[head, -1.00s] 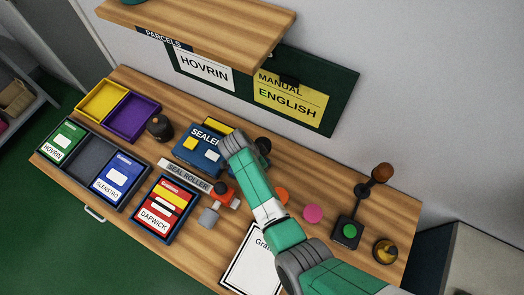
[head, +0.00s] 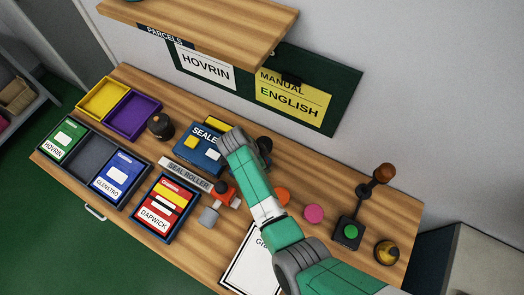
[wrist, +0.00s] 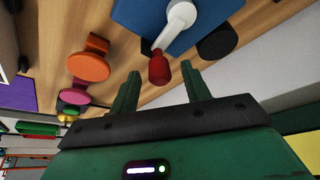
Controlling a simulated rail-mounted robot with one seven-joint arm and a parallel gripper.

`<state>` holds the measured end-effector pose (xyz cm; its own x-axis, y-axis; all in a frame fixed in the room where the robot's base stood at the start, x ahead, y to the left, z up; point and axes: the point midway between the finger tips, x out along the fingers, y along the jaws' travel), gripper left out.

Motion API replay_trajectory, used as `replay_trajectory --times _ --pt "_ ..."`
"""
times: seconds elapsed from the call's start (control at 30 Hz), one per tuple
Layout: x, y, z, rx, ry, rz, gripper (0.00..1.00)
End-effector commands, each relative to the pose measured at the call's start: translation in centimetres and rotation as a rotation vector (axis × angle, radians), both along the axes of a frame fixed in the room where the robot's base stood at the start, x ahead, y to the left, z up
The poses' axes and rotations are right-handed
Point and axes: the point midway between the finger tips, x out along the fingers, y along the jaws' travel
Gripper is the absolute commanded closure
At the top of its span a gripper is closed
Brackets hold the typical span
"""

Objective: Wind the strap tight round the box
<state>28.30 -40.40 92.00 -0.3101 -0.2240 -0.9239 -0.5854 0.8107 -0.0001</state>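In the wrist view, my gripper (wrist: 160,69) is open, with its two green fingers apart. A dark red knob (wrist: 158,71) on a white crank arm (wrist: 179,18) shows at the gap between the fingertips; I cannot tell whether they touch it. The crank lies over a blue surface (wrist: 135,14). In the head view, a blue unit marked SEALER (head: 197,160) stands beside the end of my arm, which hides my fingers and the crank. I cannot make out a strap, or tell which thing is the box to be strapped.
A red DAPWICK parcel (head: 158,212) and a SEAL ROLLER strip (head: 186,175) lie in front of the sealer. Yellow (head: 103,96) and purple (head: 132,113) trays are at the left. An orange disc (wrist: 88,66) is near my gripper. A lever box (head: 347,233) stands at right.

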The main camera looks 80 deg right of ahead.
Motion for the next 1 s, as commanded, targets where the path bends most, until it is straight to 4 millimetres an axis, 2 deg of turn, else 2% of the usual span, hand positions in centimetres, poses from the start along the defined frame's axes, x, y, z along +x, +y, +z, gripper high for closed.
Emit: replay_trajectory --times 0.27,0.5,0.7,1.0 --pt "0.1 0.0 0.4 -0.001 -0.001 0.001 0.54" --pt "1.6 1.1 4.6 -0.003 -0.002 0.002 0.54" --pt "2.4 1.7 6.9 0.000 0.000 0.001 0.54" --pt "2.4 1.8 7.2 0.000 0.000 0.000 0.54"
